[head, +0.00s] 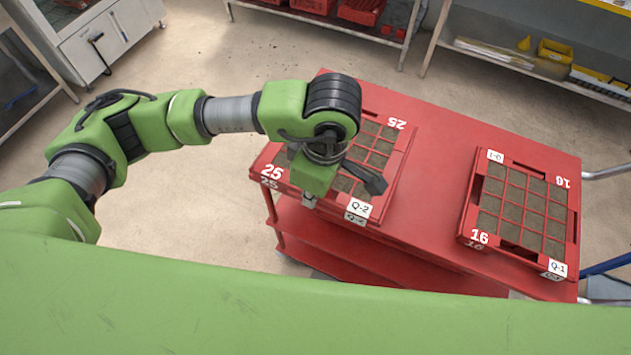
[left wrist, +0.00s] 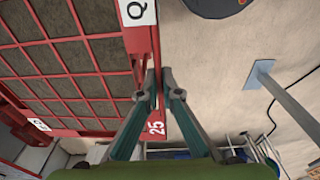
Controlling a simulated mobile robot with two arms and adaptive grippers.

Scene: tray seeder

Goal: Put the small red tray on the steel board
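Two red trays of soil-filled cells are at the red cart. The left tray (head: 387,187), marked 25 and Q-2, is partly hidden by my left arm. The right tray (head: 466,208), marked 16 and Q-1, looks somewhat smaller and lies flat on the cart top. My left gripper (head: 309,201) is at the front edge of the tray marked 25. In the left wrist view, the fingertips (left wrist: 156,84) stand close together on either side of this tray's red rim (left wrist: 141,42). I cannot make out a steel board. My right gripper is not in view.
The red cart (head: 436,130) has bare top between and behind the trays, and a lower shelf (head: 345,250). Shelves with red and yellow bins (head: 554,51) stand at the back. A grey cabinet (head: 110,35) is at upper left. Open floor (head: 220,75) lies between.

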